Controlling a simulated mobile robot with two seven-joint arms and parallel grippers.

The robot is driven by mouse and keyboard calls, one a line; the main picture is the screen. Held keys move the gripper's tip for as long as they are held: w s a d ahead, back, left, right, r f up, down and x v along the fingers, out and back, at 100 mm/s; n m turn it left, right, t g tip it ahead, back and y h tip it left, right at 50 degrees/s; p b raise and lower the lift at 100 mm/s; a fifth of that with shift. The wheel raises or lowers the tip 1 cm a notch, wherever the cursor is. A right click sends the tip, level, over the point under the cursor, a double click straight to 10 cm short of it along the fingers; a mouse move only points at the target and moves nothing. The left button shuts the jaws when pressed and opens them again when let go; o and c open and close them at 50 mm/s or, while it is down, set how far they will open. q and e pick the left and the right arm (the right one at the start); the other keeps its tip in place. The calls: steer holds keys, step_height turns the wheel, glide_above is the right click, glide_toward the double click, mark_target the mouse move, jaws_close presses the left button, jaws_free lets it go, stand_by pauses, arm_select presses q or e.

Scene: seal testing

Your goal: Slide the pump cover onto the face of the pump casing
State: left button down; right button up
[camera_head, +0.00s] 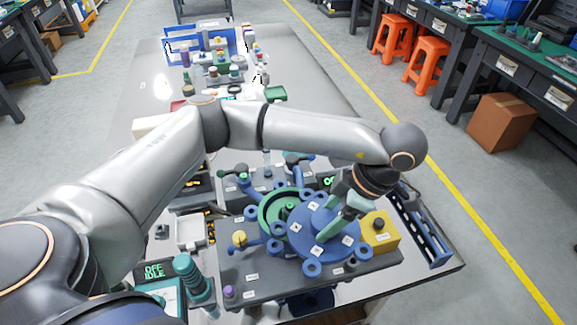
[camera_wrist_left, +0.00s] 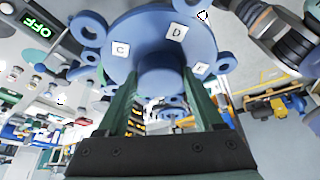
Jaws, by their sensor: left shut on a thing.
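The pump cover (camera_head: 309,218) is a blue disc with small round lugs on its rim and white letter labels on its face. My left gripper (camera_head: 327,234) is shut on the cover's central boss. In the left wrist view the cover (camera_wrist_left: 140,35) fills the top, and its boss sits between the green fingers (camera_wrist_left: 163,85). The pump casing (camera_head: 268,212), with a green ring, stands just left of and behind the cover. The cover hides part of it, and I cannot tell whether the two touch. My right gripper is not in view.
A dark base plate (camera_head: 265,286) carries the fixture. A yellow block (camera_head: 381,232) stands close right of the cover, with a blue rack (camera_head: 425,230) beyond.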

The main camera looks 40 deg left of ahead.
mark_target(303, 219)
arm_select(q)
steer(key=n, duration=0.2)
steer(key=a+n+g+h, duration=0.1)
steer(key=n, duration=0.2)
steer(key=shift+w+a+r+n+g, duration=0.15)
steer(key=shift+a+r+n+g, duration=0.05)
steer(key=shift+a+n+g, duration=0.2)
steer(key=a+n+h, duration=0.1)
steer(key=n, duration=0.2)
steer(key=a+r+n+h, duration=0.1)
steer(key=n+h, duration=0.1)
steer(key=n, duration=0.2)
steer(key=a+n+h+p, duration=0.1)
steer(key=a+n, duration=0.1)
steer(key=n, duration=0.2)
steer(key=shift+w+r+g+h, duration=0.2)
steer(key=shift+w+g+h, duration=0.1)
steer(key=shift+w+g, duration=0.1)
steer(key=a+n+t+h+b, duration=0.1)
steer(key=n, duration=0.2)
steer(key=w+a+f+n+t+h+b, duration=0.1)
steer(key=a+n, duration=0.1)
steer(key=n, duration=0.2)
steer(key=a+n+t+h+b, duration=0.1)
steer(key=a+n, duration=0.1)
steer(key=n, duration=0.2)
steer(key=shift+w+f+b, duration=0.15)
steer(key=shift+b, duration=0.25)
steer(key=shift+a+p, duration=0.1)
steer(key=shift+p, duration=0.25)
